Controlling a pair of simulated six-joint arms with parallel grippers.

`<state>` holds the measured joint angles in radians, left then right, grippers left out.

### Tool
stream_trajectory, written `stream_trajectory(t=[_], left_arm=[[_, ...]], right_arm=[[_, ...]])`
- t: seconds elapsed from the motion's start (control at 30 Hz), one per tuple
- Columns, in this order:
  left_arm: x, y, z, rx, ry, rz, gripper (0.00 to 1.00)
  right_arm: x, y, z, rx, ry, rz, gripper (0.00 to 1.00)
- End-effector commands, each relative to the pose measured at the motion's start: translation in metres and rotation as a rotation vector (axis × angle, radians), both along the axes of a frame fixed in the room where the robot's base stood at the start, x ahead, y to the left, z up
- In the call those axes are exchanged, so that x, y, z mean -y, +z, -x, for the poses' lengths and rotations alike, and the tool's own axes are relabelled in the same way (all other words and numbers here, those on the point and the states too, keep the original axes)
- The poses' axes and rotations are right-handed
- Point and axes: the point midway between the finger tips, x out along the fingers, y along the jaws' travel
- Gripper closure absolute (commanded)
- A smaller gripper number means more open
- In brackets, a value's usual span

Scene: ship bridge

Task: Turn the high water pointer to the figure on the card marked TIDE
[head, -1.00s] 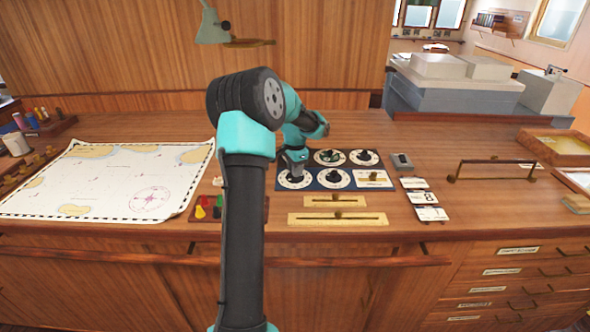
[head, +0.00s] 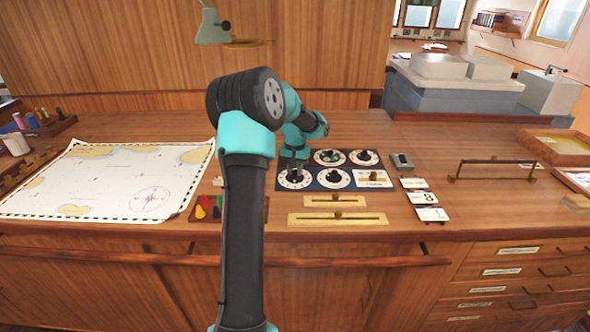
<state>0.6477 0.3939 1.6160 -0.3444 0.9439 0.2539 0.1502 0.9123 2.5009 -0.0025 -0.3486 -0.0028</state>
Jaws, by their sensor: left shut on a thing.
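A dark panel (head: 315,186) on the wooden desk carries several white dials with black pointer knobs. My left gripper (head: 294,173) points down at the front-left dial (head: 284,184) and is shut on its pointer knob, which the jaws mostly hide. The dial's lettering is too small to read, so I cannot tell its name or setting. Three white cards lie right of the panel: a back card (head: 413,183), a middle card (head: 421,197) with a large figure like an 8, and a front card (head: 432,214). I cannot read which is marked TIDE. My right gripper is out of view.
Brass slider plates (head: 337,219) lie in front of the panel. A chart (head: 110,180) covers the left of the desk. A small grey box (head: 401,161) and a brass-handled rail (head: 492,170) stand to the right. Coloured pieces (head: 204,207) sit beside my arm.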

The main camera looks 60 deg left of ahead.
Motion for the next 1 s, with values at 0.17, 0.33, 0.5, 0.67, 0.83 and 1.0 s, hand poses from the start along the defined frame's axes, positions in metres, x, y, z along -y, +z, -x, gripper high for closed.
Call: stream_trajectory(t=[0.17,0.33,0.5,0.67,0.83,1.0], left_arm=[[-0.0001,0.0003,-0.0001,0.001,0.041,-0.001,0.99],[-0.0001,0.0003,-0.0001,0.001,0.050,-0.001,0.99],[-0.0002,0.0003,-0.0001,0.001,0.049,-0.001,0.99],[-0.0002,0.0003,-0.0001,0.001,0.049,-0.001,0.67],[-0.0001,0.0002,-0.0001,0.001,0.049,-0.001,0.51],[-0.0001,0.0001,-0.0001,0.000,0.049,0.000,0.49]], right_arm=[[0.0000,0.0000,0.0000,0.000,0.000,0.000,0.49],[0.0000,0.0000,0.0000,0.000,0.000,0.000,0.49],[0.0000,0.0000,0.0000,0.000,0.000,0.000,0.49],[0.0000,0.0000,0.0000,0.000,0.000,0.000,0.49],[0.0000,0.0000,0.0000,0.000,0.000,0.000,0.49],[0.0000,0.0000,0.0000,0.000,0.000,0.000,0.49]])
